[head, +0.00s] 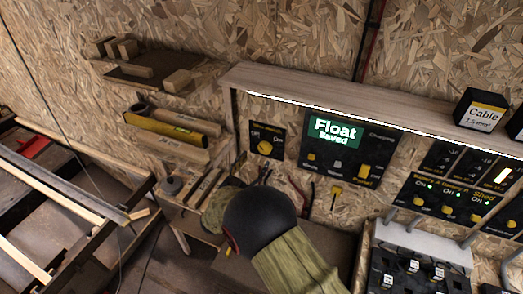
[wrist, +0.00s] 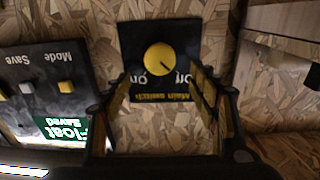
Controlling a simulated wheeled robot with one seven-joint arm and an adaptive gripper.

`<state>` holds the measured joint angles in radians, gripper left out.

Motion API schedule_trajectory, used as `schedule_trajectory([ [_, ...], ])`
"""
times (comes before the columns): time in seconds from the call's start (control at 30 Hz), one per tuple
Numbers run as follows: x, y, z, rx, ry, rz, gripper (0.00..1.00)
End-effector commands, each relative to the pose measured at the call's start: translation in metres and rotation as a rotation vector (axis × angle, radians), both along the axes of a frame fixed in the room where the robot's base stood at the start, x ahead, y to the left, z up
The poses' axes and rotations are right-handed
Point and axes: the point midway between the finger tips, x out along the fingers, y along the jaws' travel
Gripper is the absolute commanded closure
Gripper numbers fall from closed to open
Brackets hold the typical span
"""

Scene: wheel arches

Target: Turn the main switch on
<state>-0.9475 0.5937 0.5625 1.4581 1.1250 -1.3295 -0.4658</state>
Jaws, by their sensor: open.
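The main switch is a yellow round knob (head: 265,148) on a black plate (head: 278,133) on the chipboard wall, under a wooden shelf. In the wrist view the knob (wrist: 159,57) appears upside down, above the "Main switch" label. The dark line on the knob points toward the "Off" side. My gripper (wrist: 162,88) is open and empty, its two fingers spread to either side below the knob in the wrist view. The fingers look apart from the knob. In the head view my arm's dark rounded part stands below the switch, and I cannot make out the fingers clearly.
A black control panel with a green "Float Saved" screen (head: 334,131) is right of the switch; it also shows in the wrist view (wrist: 62,128). The wooden shelf (head: 300,92) runs overhead. More switch panels (head: 440,197) are at the right. Wooden shelves (head: 165,138) with blocks stand left.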

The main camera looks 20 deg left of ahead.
Motion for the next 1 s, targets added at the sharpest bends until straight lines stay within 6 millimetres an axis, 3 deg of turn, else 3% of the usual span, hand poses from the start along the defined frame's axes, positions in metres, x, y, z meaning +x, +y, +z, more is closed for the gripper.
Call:
schedule_trajectory([
  [0.5, 0.067, -0.008, -0.002, -0.004, 0.005, 0.002, 0.4],
  [0.9, 0.076, -0.008, -0.001, -0.005, 0.005, 0.004, 0.4],
  [1.0, 0.075, -0.008, -0.001, -0.005, 0.006, 0.004, 0.45],
])
